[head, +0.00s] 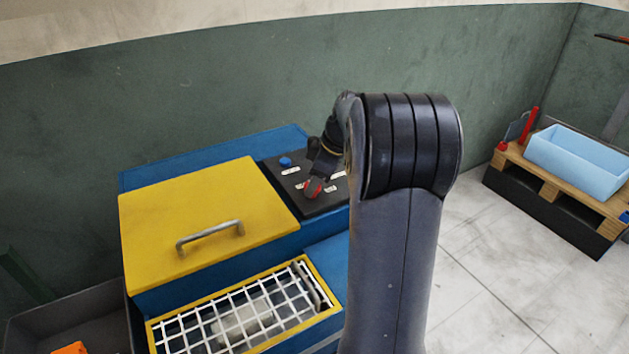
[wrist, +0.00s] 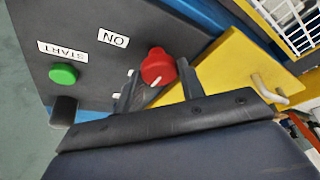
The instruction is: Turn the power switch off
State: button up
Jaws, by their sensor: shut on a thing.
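The power switch, a red round knob (wrist: 158,66) with a small white mark on its face, sits on a dark control panel (wrist: 60,18). An "ON" label lies to its upper left in the wrist view; the white mark is on the knob's lower part, away from that label. Another white label is mostly hidden behind a finger. My gripper (wrist: 158,82) is shut on the knob, with one dark finger on each side. In the head view the red knob (head: 313,187) shows at the panel's front, below my gripper (head: 319,178).
A green START button (wrist: 63,74) and a blue knob (head: 285,161) are on the same panel. The yellow lid (head: 180,210) with a metal handle (head: 210,235) is beside it. A white grid guard (head: 245,310) is in front. A pallet with a blue bin (head: 580,160) stands right.

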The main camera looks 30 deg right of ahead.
jog(key=o, duration=1)
jog(key=v, duration=1)
jog(key=shift+s+d+r, duration=0.1)
jog(key=shift+d+r, duration=0.1)
jog(key=shift+r, duration=0.15)
jog(key=x, duration=1.1)
jog(key=shift+r, duration=0.1)
